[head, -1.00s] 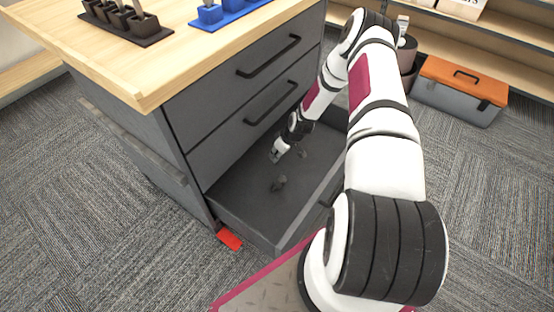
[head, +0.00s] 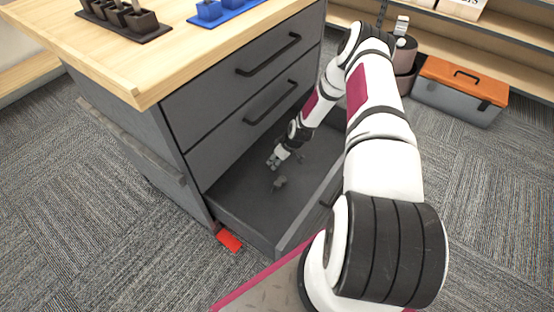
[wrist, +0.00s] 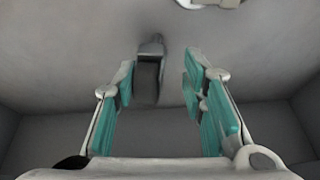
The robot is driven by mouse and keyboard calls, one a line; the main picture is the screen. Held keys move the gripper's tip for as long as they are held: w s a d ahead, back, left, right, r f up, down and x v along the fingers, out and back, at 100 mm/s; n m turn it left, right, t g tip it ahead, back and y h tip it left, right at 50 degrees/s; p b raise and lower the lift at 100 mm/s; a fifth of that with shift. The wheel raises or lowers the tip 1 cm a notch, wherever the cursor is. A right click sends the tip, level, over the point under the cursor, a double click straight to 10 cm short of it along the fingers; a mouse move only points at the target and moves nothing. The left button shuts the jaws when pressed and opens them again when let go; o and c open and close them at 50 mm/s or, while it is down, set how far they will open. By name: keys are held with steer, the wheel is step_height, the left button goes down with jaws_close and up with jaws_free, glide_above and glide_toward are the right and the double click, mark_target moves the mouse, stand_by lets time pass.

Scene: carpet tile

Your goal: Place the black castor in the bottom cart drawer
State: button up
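The black castor (head: 279,183) sits on the floor of the open bottom cart drawer (head: 240,203). It also shows in the wrist view (wrist: 148,76), dark with a grey metal fitting, just beyond my fingertips and nearer the left one. My gripper (head: 284,161) is low inside the drawer, beside the castor. In the wrist view my gripper (wrist: 158,85) is open, its teal-padded fingers apart with nothing held between them. The castor's far side is hidden.
Two closed drawers (head: 245,92) sit above the open one. The wooden cart top (head: 150,60) carries black cups (head: 125,17) and a blue holder (head: 222,12). An orange-lidded toolbox (head: 460,88) stands on the carpet at right. A white object (wrist: 210,3) shows at the wrist view's top edge.

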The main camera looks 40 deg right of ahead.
steer(key=shift+r, duration=0.1)
steer(key=p+v, duration=0.3)
steer(key=v, duration=0.9)
